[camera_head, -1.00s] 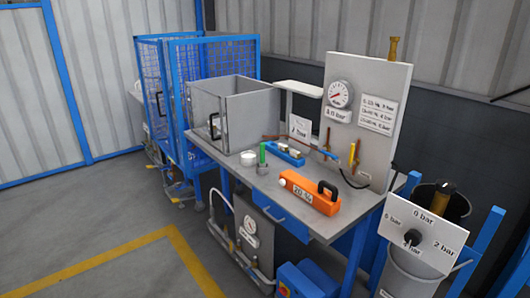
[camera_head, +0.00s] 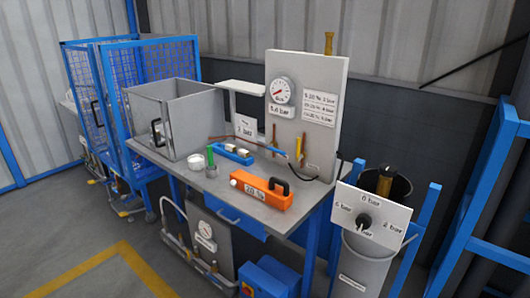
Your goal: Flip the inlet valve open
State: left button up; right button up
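A grey upright panel (camera_head: 313,70) stands at the back of the workbench, with a round gauge (camera_head: 281,91) near its upper left. A brass fitting (camera_head: 329,43) sticks up from the panel's top edge. No label I can read says which of these is the inlet valve. Neither of my grippers is in view.
On the workbench (camera_head: 205,181) are an orange block with a black handle (camera_head: 262,190), a blue holder (camera_head: 232,153), a green cylinder (camera_head: 210,158) and a grey open box (camera_head: 178,118). A pressure dial plate (camera_head: 372,215) stands right. The floor (camera_head: 60,240) front left is clear.

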aim_at(270, 147)
jog(key=i+j+z, duration=0.2)
jog(key=i+z, duration=0.15)
jog(key=i+j+z, duration=0.6)
jog(key=z, duration=0.15)
jog(key=j, duration=0.1)
